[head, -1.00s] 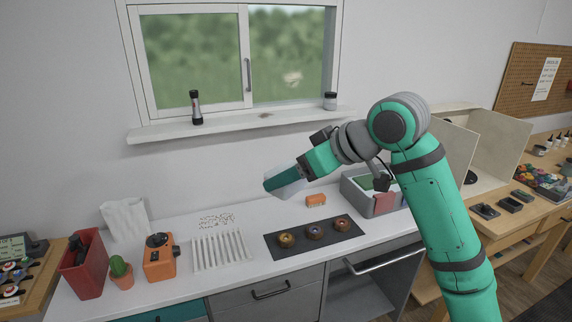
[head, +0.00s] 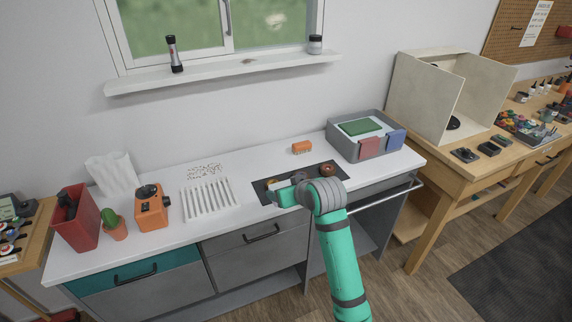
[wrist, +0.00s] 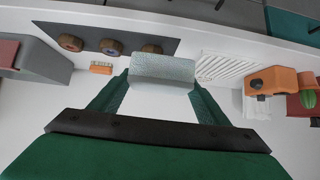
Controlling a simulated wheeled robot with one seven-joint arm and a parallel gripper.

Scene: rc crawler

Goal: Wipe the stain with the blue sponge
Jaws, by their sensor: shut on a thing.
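My gripper (wrist: 155,98) is shut on a pale grey-blue block (wrist: 162,70), held crosswise between its fingers. I cannot tell for sure that this block is the blue sponge. In the head view my gripper (head: 287,197) is over the dark mat, with the block partly hidden by my wrist. A small brown stain (head: 248,61) is on the white windowsill (head: 190,76), well above and behind my gripper. A patch of brown specks (head: 205,171) lies on the white counter behind the white slatted rack.
The grey caddy (head: 343,146) at right has a green pad (head: 361,127) on top and red and blue front panels. A torch (head: 174,54) and jar (head: 315,44) stand on the sill. An orange brush (head: 301,147), round pieces on the mat (head: 263,189) and the rack (head: 209,200) occupy the counter.

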